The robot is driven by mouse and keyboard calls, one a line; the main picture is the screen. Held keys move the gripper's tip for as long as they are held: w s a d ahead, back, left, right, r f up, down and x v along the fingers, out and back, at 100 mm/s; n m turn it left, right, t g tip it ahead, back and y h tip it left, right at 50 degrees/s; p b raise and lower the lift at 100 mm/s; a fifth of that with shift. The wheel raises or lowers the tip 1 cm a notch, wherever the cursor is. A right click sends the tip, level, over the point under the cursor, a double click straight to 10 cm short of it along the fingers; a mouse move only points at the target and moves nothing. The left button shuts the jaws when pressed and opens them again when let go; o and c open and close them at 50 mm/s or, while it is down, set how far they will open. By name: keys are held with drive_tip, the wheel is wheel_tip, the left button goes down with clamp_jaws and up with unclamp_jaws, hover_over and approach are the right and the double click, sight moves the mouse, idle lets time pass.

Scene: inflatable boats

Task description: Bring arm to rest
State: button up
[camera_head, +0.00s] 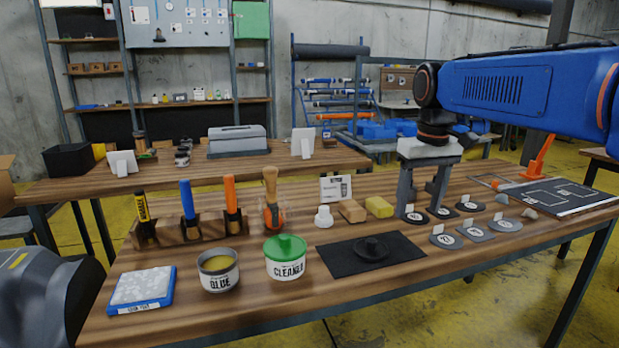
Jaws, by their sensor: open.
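My gripper (422,196) hangs from my blue arm (500,85) on the right side of the view. It points down over the wooden workbench (300,308), with its two grey fingers apart and nothing seen between them. The fingertips are low, close to dark round patches with small white number tags (413,210). I cannot tell whether the fingertips touch the bench. The rest of the arm runs out of the right edge of the view.
A dark board (560,195) lies at the right end.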

drive_tip(key=s+d+f+m+t, duration=0.1)
drive_tip(key=s+d+f, duration=0.1)
drive_tip(key=s+f, duration=0.7)
drive_tip(key=s+d+f+m+t, duration=0.1)
drive_tip(key=s+d+f+t, duration=0.1)
drive_tip(key=s+f, duration=0.8)
drive_tip(key=s, duration=0.5)
drive_tip(key=shift+s+d+m+t, duration=0.2)
drive_tip(key=shift+s+m+t, duration=0.1)
drive_tip(key=shift+s+m, duration=0.1)
drive_tip(key=shift+a, duration=0.15)
